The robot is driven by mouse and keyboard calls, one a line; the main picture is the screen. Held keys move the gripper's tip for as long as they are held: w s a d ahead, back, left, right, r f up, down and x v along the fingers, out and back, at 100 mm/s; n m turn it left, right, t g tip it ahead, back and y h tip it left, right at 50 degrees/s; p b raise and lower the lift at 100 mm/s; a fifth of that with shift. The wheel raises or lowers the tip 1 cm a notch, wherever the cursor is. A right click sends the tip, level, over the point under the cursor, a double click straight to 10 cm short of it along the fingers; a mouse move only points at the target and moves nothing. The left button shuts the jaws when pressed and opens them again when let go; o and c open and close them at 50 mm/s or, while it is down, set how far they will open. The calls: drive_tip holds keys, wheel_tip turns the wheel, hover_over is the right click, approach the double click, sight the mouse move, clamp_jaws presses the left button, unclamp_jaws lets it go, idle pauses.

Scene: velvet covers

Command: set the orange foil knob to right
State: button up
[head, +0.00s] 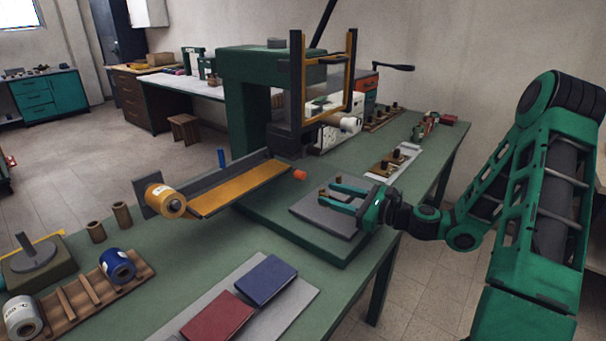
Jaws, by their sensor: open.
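The small orange knob (300,174) shows at the right end of the foil tray (240,190), beside the green press. Its pointing direction is too small to tell. My gripper (330,192) is open, over the grey plate (310,213) on the press base, with its fingers pointing left. The fingers are to the right of the knob and a little nearer the camera, apart from it.
The green press (243,110) with its upright frame (295,80) stands behind the knob. A yellow roll (165,201) sits at the tray's left end. Red (217,316) and blue (266,280) covers lie in front. The green table is clear between tray and covers.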

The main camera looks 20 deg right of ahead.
sight(304, 176)
drive_tip(key=shift+w+d+r+m+t, duration=0.2)
drive_tip(key=shift+w+d+m, duration=0.15)
drive_tip(key=shift+w, duration=0.15)
drive_tip(key=shift+w+d+r+m+t, duration=0.2)
drive_tip(key=shift+w+m, duration=0.15)
drive_tip(key=shift+w, duration=0.1)
drive_tip(key=shift+w+a, duration=0.15)
drive_tip(key=shift+w, duration=0.2)
drive_tip(key=x, duration=1)
clamp_jaws()
